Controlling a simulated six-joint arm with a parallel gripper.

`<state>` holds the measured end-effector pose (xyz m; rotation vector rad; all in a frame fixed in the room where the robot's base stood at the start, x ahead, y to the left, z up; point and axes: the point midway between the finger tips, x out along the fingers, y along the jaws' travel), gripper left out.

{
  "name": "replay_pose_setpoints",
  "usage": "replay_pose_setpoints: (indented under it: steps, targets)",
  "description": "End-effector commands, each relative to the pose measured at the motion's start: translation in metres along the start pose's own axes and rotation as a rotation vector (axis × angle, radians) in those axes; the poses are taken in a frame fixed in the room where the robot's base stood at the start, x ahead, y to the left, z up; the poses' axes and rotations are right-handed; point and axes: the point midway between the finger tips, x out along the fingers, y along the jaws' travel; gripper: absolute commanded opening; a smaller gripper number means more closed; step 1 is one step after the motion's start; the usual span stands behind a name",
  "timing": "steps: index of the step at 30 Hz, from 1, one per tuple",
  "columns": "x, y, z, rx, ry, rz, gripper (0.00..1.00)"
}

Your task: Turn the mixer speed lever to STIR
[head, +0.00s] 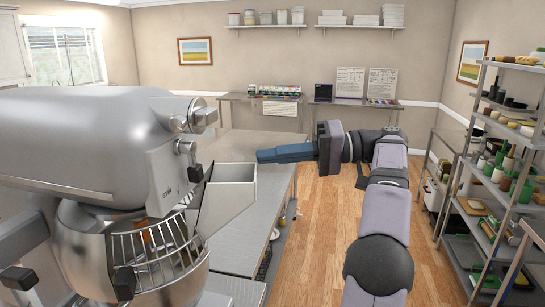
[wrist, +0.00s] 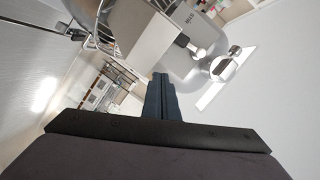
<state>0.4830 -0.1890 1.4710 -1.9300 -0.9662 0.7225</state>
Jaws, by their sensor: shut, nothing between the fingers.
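The mixer (head: 85,140) is a large grey metal machine at the left of the head view. It also shows upside down at the top of the wrist view (wrist: 184,62). A small lever with a black knob (head: 195,173) sticks out from its front plate; a black knob also shows in the wrist view (wrist: 182,40). My gripper (head: 259,156) is shut and empty, with blue fingers pointing left towards the mixer. Its fingertips (wrist: 160,76) are apart from the knob, to its right in the head view.
A grey chute (head: 228,195) stands between the lever and my gripper, at the bowl's wire guard (head: 150,250). Another black knob (head: 18,277) is at the lower left. A steel table (head: 245,225) lies below. A loaded shelf rack (head: 505,150) stands at the right.

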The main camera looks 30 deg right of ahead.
Motion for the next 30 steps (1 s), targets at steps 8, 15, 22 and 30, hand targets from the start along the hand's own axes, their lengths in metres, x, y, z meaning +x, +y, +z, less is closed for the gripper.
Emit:
replay_pose_setpoints:
  steps: [8,15,22,30]
  targets:
    - [-0.004,-0.005,-0.002,0.027,0.026,0.014,0.39]
    - [-0.011,-0.023,-0.002,0.268,0.135,0.043,0.39]
    - [0.003,-0.034,0.012,0.691,0.176,-0.012,0.39]
    - [0.021,-0.045,0.034,1.183,0.188,-0.095,0.39]
